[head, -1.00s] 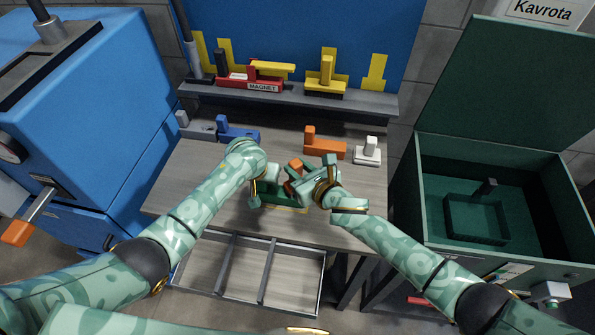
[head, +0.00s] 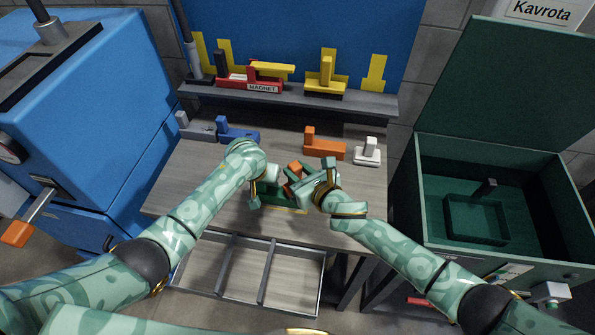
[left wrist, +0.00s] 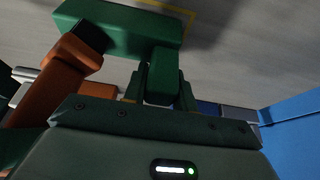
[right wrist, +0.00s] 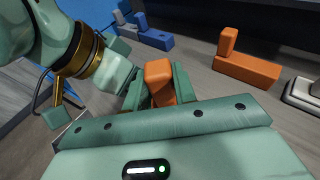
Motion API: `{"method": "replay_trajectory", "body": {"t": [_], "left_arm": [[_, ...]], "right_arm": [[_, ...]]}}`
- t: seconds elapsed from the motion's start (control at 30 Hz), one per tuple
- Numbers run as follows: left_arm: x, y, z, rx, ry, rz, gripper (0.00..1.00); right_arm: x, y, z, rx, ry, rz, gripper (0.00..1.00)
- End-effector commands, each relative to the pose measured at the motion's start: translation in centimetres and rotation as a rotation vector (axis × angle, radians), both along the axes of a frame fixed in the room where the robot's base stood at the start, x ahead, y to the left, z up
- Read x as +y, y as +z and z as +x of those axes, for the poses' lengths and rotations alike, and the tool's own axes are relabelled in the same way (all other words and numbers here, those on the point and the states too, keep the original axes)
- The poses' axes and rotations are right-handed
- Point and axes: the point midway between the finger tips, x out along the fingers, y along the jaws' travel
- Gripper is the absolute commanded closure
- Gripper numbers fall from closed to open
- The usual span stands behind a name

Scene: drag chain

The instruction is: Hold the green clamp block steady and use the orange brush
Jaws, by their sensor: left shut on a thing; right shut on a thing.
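The green clamp block (head: 289,209) sits low over the front middle of the workbench, partly hidden by my arms. My left gripper (head: 257,190) is shut on its upright post (left wrist: 164,76), with the long green body (left wrist: 118,26) beyond it in the left wrist view. My right gripper (right wrist: 158,88) is shut on the orange brush (right wrist: 159,76), which also shows small in the head view (head: 293,171). In the left wrist view the orange brush (left wrist: 72,58) has a dark part beside the green body. I cannot tell whether they touch.
An orange block (head: 325,150), a white block (head: 367,151) and a blue block (head: 238,133) stand at the back of the workbench (head: 190,175). An open drawer (head: 240,275) lies in front. A green chest (head: 545,215) stands right, a blue machine (head: 110,110) left.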

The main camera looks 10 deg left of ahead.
Motion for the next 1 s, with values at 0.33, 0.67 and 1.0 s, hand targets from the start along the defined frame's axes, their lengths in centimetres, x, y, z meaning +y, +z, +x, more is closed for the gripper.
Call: {"method": "replay_trajectory", "body": {"t": [0.33, 0.67, 1.0], "left_arm": [[-0.1, 0.1, 0.1, -0.003, 0.000, -0.002, 1.00], [-0.1, 0.1, 0.1, -0.002, 0.000, -0.001, 1.00], [0.0, 0.1, 0.1, -0.002, 0.000, -0.001, 1.00]], "right_arm": [[-0.4, 0.0, 3.4, -0.004, -0.002, -0.005, 0.96], [-0.3, 3.7, 3.0, 0.004, 0.003, -0.005, 0.96], [-0.3, 6.9, 3.0, 0.002, 0.003, -0.003, 0.96]]}}
